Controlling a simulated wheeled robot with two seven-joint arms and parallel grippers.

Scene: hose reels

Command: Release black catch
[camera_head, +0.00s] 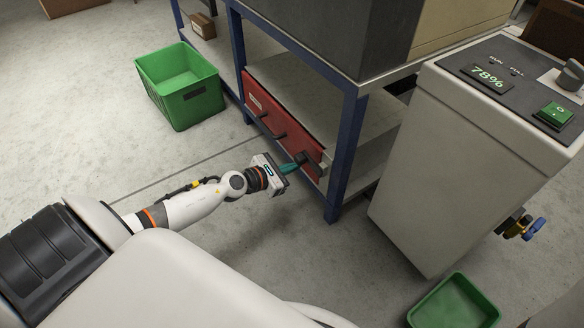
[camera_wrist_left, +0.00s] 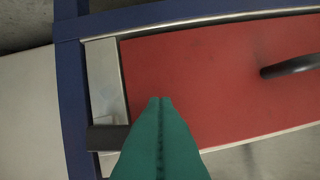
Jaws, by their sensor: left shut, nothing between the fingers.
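The red drawer (camera_head: 285,120) sits low in the blue-framed bench; its red front (camera_wrist_left: 220,75) fills much of the left wrist view. The black catch (camera_head: 313,159) is at the drawer's right end in the head view. In the left wrist view the black catch (camera_wrist_left: 107,138) shows at the lower left, beside a metal plate (camera_wrist_left: 103,80). My left gripper (camera_head: 302,158) is shut and empty, its teal fingertips (camera_wrist_left: 160,102) in front of the drawer front, close beside the catch. Whether they touch it I cannot tell. My right gripper is not in view.
A blue bench leg (camera_head: 346,150) stands just right of the catch. Green crates stand on the floor at the upper left (camera_head: 190,105) and lower right (camera_head: 455,303). The floor left of the bench is mostly clear.

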